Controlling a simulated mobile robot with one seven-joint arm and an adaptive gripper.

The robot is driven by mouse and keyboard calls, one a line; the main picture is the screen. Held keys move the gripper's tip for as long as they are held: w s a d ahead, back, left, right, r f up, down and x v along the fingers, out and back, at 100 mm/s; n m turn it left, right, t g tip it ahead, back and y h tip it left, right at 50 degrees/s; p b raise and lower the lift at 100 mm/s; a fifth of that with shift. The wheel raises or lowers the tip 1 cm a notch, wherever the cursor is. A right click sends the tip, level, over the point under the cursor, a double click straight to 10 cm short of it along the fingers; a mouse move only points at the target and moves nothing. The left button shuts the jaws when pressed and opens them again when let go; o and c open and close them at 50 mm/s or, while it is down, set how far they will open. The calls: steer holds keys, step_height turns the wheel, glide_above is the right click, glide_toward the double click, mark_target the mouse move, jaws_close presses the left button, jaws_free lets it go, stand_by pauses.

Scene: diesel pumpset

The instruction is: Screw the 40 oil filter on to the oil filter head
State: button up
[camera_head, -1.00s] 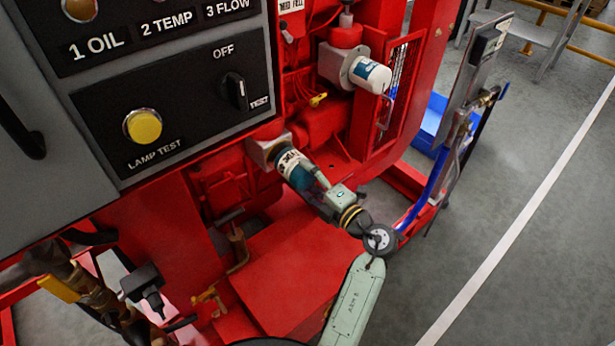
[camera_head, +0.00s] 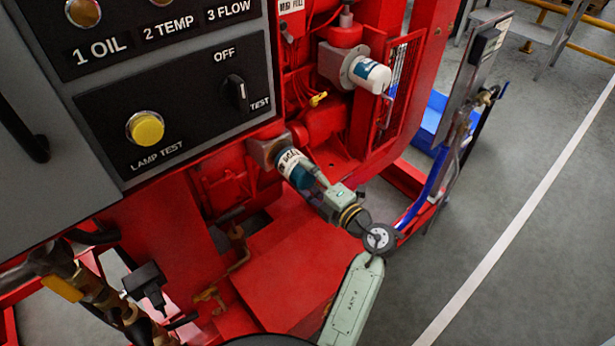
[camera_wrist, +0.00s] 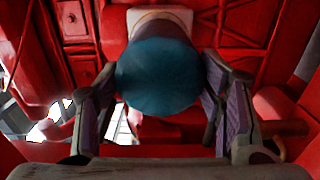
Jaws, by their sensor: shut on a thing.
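The oil filter (camera_head: 291,164), a cylinder with a white labelled part and a teal end, lies roughly sideways against the grey oil filter head (camera_head: 264,149) on the red engine. Its white end meets the head; I cannot tell how far the thread is engaged. My gripper (camera_head: 306,178) is shut on the filter's teal end from the lower right. In the wrist view the filter's round teal end (camera_wrist: 158,78) faces me, with one finger on each side. The filter number is not clearly readable.
A second white and teal filter (camera_head: 369,75) is mounted above right. The control panel (camera_head: 185,115) is close at the left. A red box-like surface (camera_head: 293,268) lies below my arm. A blue tray (camera_head: 430,122) and a hose stand at the right, with open floor beyond.

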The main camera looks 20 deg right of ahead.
steer(key=shift+w+r, duration=0.1)
steer(key=shift+w, duration=0.05)
steer(key=shift+w+a+p, duration=0.25)
steer(key=shift+w+p, duration=0.15)
steer(key=shift+w, duration=0.2)
steer(key=shift+w+p, duration=0.15)
steer(key=shift+p, duration=0.5)
stand_by(1.0)
steer(key=shift+r, duration=0.1)
steer(key=shift+r+m+p, duration=0.2)
steer(key=shift+m+p, duration=0.1)
steer(key=shift+p, duration=0.6)
steer(key=m+p, duration=0.1)
steer(key=p, duration=0.2)
steer(key=shift+a+r+m+p, duration=0.1)
steer(key=shift+r+m+p, duration=0.1)
steer(key=shift+m+p, duration=0.2)
steer(key=m, duration=0.1)
steer(key=f+m, duration=0.1)
steer(key=shift+m, duration=0.3)
steer(key=m, duration=0.4)
